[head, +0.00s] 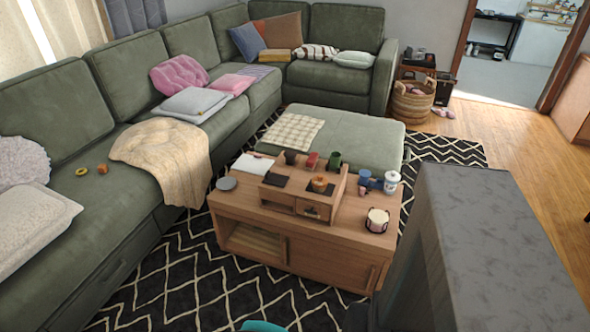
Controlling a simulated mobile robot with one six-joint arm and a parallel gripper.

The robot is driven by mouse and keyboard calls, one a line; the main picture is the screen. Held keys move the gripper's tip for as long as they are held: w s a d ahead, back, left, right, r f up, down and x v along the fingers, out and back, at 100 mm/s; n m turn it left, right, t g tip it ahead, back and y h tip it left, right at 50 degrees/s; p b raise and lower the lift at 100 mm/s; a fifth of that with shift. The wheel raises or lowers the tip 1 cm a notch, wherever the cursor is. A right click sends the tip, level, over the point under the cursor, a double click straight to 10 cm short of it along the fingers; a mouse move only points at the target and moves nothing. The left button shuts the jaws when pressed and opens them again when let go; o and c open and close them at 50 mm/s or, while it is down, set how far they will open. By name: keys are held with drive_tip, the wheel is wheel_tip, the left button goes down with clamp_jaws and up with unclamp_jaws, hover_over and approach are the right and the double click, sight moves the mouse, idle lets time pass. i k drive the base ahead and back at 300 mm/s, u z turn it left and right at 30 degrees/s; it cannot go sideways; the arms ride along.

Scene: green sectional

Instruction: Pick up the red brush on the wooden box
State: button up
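A wooden box (283,199) with compartments stands on the wooden coffee table (360,247). A small red thing (312,160) shows at the back of the box, between a dark item (291,157) and a dark green cup (334,160). It is too small to tell whether it is the red brush. A small orange-brown bowl (319,184) sits on the box's front part. My gripper is not in view.
A blue cup (365,177), a white lidded jar (391,182) and a pale round container (377,220) stand right of the box. A grey disc (226,183) lies left. A green ottoman (350,130) is behind; the sectional (90,210) lines the left. Wood floor (500,140) is clear at right.

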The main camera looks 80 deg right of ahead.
sight(312, 161)
drive_tip(key=z, duration=0.45)
drive_tip(key=k, duration=0.15)
drive_tip(key=u, duration=1.6)
drive_tip(key=k, duration=2.15)
drive_tip(key=z, duration=0.95)
